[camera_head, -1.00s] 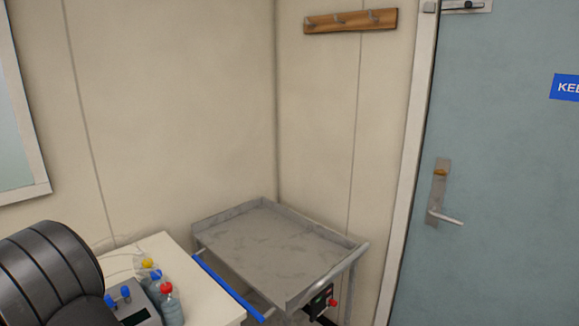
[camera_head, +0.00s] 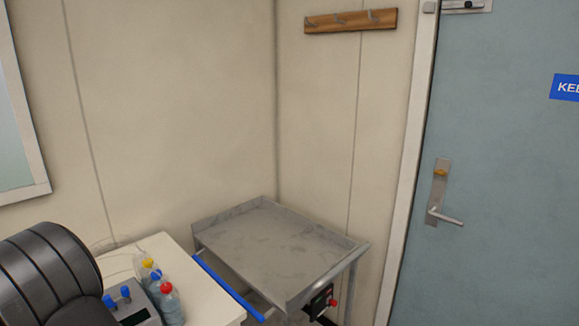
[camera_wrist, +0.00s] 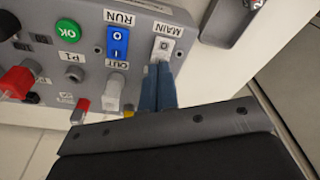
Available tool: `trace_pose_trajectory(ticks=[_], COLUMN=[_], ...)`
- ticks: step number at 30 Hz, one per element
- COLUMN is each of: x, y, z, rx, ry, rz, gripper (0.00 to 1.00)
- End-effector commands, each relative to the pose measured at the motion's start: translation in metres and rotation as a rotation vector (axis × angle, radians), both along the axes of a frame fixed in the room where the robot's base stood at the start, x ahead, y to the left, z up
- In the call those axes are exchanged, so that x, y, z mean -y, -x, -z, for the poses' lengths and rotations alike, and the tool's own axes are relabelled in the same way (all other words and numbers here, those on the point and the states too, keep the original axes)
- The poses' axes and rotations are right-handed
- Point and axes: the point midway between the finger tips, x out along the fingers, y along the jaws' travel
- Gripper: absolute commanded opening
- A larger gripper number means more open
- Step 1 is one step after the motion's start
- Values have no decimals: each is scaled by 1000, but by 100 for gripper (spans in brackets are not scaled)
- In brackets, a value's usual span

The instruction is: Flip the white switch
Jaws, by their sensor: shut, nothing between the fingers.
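The white switch (camera_wrist: 163,48), labelled MAIN, sits at the right end of a grey control panel (camera_wrist: 88,55) in the wrist view. Its lower part is close to or behind my fingertips. My gripper (camera_wrist: 160,66) is shut and empty, its two blue-grey fingers side by side. The tips are at the lower edge of the white switch; I cannot tell whether they touch it. The switch cannot be made out in the head view.
On the panel, a blue RUN switch (camera_wrist: 117,42) is left of the white one, with a green OK button (camera_wrist: 68,31) farther left. A white OUT connector (camera_wrist: 114,92) is below. In the head view, bottles (camera_head: 170,305) stand on a white table (camera_head: 205,290) beside a metal cart (camera_head: 270,245).

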Motion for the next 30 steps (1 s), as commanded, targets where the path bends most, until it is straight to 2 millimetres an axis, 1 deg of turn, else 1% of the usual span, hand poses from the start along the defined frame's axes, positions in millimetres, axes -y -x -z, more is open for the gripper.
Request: trace_pose_trajectory(ticks=[17,20,30], x=[0,0,0], y=[0,0,0], z=[8,3,-25], rx=[-1,0,0], ry=[2,0,-1], rz=[0,0,0], gripper=[0,0,0])
